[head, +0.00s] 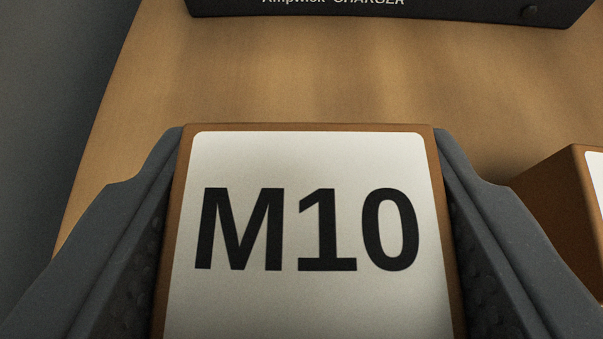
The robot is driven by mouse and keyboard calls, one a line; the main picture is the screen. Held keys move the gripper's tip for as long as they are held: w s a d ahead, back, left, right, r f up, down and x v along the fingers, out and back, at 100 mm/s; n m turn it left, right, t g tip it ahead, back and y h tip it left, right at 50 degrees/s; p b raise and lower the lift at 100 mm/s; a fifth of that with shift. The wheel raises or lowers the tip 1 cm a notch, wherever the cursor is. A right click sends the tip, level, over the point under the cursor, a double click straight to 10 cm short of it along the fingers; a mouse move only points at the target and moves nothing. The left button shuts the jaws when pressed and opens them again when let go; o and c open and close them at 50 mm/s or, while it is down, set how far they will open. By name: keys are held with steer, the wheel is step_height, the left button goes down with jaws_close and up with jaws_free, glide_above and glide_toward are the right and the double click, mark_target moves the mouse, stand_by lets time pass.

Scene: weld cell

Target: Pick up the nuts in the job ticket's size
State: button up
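A brown box with a white label reading "M10" (308,165) fills the lower middle of the head view. My gripper (308,140) has one grey finger on each side of this box. The fingers lie close along its left and right sides and appear to touch them near the far end. The lower part of the box and its underside are out of view. No job ticket is in view, and no loose nuts show.
A second brown box (550,195) with a white label stands close to the right finger, partly cut off. A black charger (400,10) lies at the back of the wooden surface (300,70). The surface between is clear. Its left edge runs down the left side.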

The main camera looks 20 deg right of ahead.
steer(key=shift+r, duration=0.6)
steer(key=shift+s+r, duration=0.15)
steer(key=shift+r, duration=0.1)
steer(key=s+d+b, duration=0.1)
steer(key=s, duration=0.3)
steer(key=s+d, duration=0.1)
steer(key=s, duration=0.3)
steer(key=s+d+r+b, duration=0.1)
steer(key=s+d, duration=0.1)
steer(key=s, duration=0.2)
steer(key=shift+s+r+b, duration=0.1)
steer(key=shift+s+b, duration=0.2)
steer(key=shift+s, duration=0.05)
steer(key=shift+w+a+b, duration=0.1)
steer(key=shift+a+b, duration=0.05)
steer(key=shift+b, duration=0.85)
steer(key=shift+f+b, duration=0.2)
steer(key=shift+b, duration=0.3)
steer(key=shift+s+b, duration=0.2)
steer(key=shift+b, duration=0.9)
steer(key=shift+s+b, duration=0.1)
steer(key=shift+b, duration=0.6)
steer(key=b, duration=0.1)
steer(key=s+b, duration=0.1)
steer(key=b, duration=0.3)
steer(key=shift+s+d+r, duration=0.25)
steer(key=shift+s+d, duration=0.15)
